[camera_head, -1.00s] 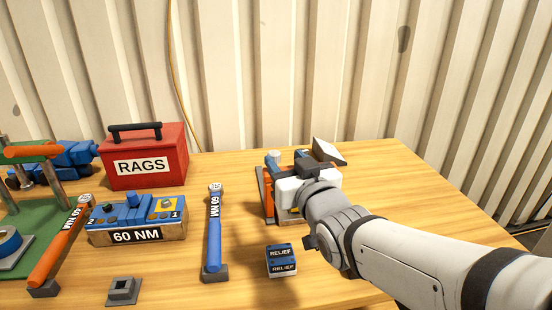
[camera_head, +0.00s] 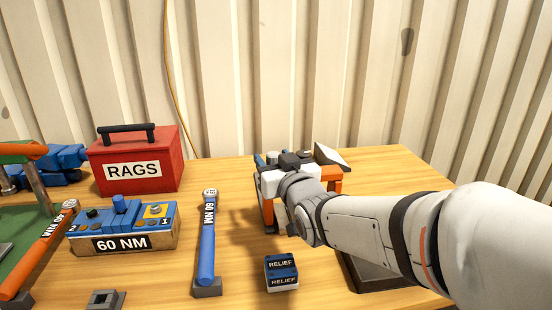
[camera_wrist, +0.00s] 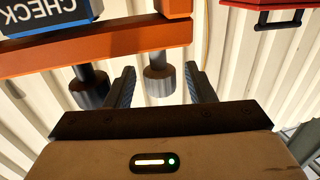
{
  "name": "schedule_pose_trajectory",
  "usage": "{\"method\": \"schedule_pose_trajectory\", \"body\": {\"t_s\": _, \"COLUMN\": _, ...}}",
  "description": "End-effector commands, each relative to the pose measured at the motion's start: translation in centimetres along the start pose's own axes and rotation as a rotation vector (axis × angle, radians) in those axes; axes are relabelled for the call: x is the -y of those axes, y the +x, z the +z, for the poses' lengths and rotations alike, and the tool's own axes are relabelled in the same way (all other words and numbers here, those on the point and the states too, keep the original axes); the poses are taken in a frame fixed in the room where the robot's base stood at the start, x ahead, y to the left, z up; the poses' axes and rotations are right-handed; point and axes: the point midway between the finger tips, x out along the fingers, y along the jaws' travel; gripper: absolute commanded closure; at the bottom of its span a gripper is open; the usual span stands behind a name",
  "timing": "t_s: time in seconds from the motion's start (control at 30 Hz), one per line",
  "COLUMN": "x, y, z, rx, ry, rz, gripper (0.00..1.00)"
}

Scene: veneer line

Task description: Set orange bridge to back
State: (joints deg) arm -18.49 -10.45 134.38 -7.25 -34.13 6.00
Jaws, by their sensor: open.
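An orange frame with bar-like sides, which looks like the orange bridge (camera_head: 331,187), stands on the table, largely hidden behind my gripper (camera_head: 284,178) in the head view. In the wrist view, which looks upside down, the orange bar (camera_wrist: 100,50) crosses the upper left and carries a blue CHECK label (camera_wrist: 50,14). Two grey knobs project from it. One knob (camera_wrist: 158,83) appears between the spread fingers of my gripper (camera_wrist: 160,72); the other knob (camera_wrist: 89,88) is outside the left finger. I cannot tell whether the fingers touch the knob.
A blue RELIEF block (camera_head: 281,272) sits in front of the frame. Left are a blue 60 NM wrench (camera_head: 207,245), a 60 NM box (camera_head: 125,228), an orange wrench (camera_head: 45,250) and a red RAGS box (camera_head: 150,160). A dark tray (camera_head: 385,275) lies partly under my arm. The right table corner is clear.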

Motion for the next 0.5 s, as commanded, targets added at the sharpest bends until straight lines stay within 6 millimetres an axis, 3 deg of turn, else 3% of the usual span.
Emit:
{"method": "schedule_pose_trajectory", "body": {"t_s": 0.33, "x": 0.04, "y": 0.58, "z": -0.03, "rx": -0.001, "ry": 0.000, "rz": -0.001, "gripper": 0.51}}
{"method": "schedule_pose_trajectory", "body": {"t_s": 0.5, "x": 0.06, "y": 0.56, "z": -0.02, "rx": -0.001, "ry": 0.000, "rz": -0.001, "gripper": 0.63}}
